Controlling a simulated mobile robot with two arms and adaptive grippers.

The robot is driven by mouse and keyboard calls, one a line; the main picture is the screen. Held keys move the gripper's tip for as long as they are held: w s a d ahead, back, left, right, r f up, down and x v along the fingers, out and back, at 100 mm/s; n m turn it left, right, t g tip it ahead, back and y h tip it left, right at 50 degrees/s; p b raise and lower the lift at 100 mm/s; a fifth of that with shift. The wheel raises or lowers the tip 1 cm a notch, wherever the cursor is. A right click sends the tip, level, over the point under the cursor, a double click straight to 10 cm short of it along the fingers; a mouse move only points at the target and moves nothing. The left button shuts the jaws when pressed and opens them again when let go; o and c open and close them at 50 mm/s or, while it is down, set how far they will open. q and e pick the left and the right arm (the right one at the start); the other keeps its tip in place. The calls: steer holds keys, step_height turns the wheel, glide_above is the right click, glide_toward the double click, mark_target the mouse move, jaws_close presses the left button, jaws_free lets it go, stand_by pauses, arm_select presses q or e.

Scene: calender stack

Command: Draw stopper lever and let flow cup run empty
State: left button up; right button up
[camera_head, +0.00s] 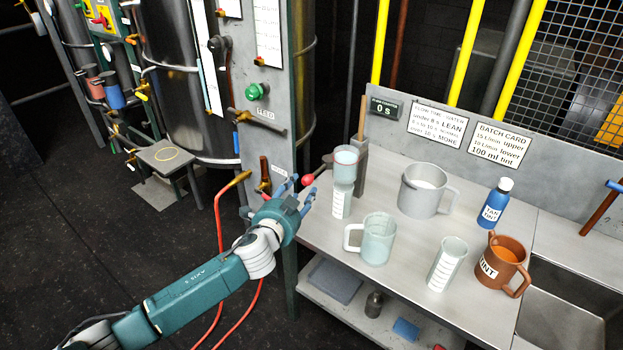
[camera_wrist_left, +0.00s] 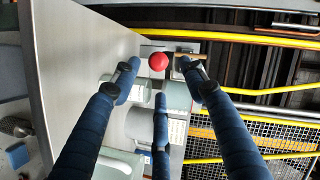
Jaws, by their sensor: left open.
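The flow cup (camera_head: 346,163) sits in a grey stand at the left end of the bench, with pale liquid visible in it. The stopper lever ends in a red ball knob (camera_head: 308,180) on the cup's left. A graduated cylinder (camera_head: 341,204) stands below the cup. My left gripper (camera_head: 293,187) is open just left of the knob, its fingers pointing toward it. In the left wrist view the red knob (camera_wrist_left: 158,61) shows between and beyond the spread blue fingers (camera_wrist_left: 160,85), not gripped. The right gripper is not in view.
A timer (camera_head: 384,108) reads 0 s. On the bench stand a clear jug (camera_head: 378,240), a grey mug (camera_head: 424,190), a second cylinder (camera_head: 446,264), a blue bottle (camera_head: 495,203) and a brown tint jug (camera_head: 503,266). A grey panel (camera_head: 270,110) with valves stands close by my left arm.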

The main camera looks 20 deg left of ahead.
mark_target(306, 183)
arm_select(q)
steer(key=x, duration=0.8)
steer(key=shift+d+f, duration=0.1)
jaws_close()
